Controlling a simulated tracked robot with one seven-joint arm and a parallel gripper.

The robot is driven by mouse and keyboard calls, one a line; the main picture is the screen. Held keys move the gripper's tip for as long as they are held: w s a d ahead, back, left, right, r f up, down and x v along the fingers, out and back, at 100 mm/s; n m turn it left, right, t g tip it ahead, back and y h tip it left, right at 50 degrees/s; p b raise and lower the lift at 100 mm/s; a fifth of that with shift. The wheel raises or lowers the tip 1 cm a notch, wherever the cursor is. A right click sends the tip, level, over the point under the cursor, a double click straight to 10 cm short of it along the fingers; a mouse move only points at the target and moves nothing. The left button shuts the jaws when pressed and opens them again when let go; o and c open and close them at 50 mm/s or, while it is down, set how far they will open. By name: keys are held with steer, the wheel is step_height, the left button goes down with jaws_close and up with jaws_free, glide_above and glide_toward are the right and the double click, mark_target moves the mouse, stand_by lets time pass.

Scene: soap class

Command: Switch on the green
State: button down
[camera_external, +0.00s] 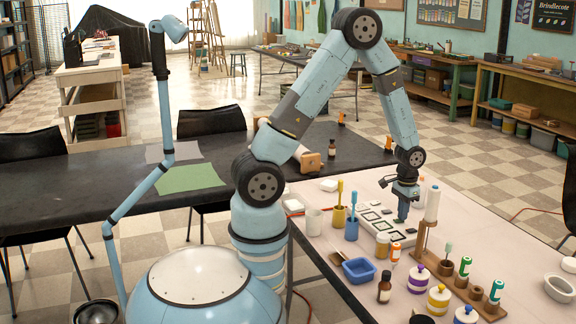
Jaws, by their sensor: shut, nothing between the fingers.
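A pale panel (410,239) lies on the light table at the right, with several small dark-framed squares on it. One square near my fingertips looks greenish (397,223); its exact colour and state are too small to make out. My gripper (402,217) points down over the right part of the panel, shut and empty. Its fingertips are at or just above the panel; I cannot tell whether they touch it. My gripper hides part of the panel behind it.
Left of the panel stand a white cup (314,222) and yellow and blue brush holders. In front are a blue tub (359,270), a brown bottle (384,288), several jars and a wooden rack (455,287). A white cylinder (432,204) stands close right of my gripper.

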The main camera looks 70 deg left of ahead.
steer(key=shift+s+f, duration=0.3)
steer(key=shift+f, duration=0.15)
steer(key=shift+s, duration=0.55)
step_height(320, 180, up, 14)
steer(key=w, duration=0.2)
steer(key=s+a+r+t, duration=0.1)
steer(key=s+a+r, duration=0.1)
steer(key=s+r, duration=0.45)
steer(key=s+a+r+t, duration=0.1)
steer(key=s+r+t, duration=0.15)
steer(key=r, duration=0.65)
steer(key=s+a+r+t, duration=0.1)
steer(key=s+r, duration=0.3)
steer(key=s, duration=0.4)
steer(key=s+a+r+t, duration=0.1)
steer(key=s+r, duration=0.2)
steer(key=s, duration=0.5)
steer(key=shift+s+a+r, duration=0.15)
steer(key=shift+s+r, duration=0.2)
steer(key=shift+s, duration=0.05)
stand_by(1.6)
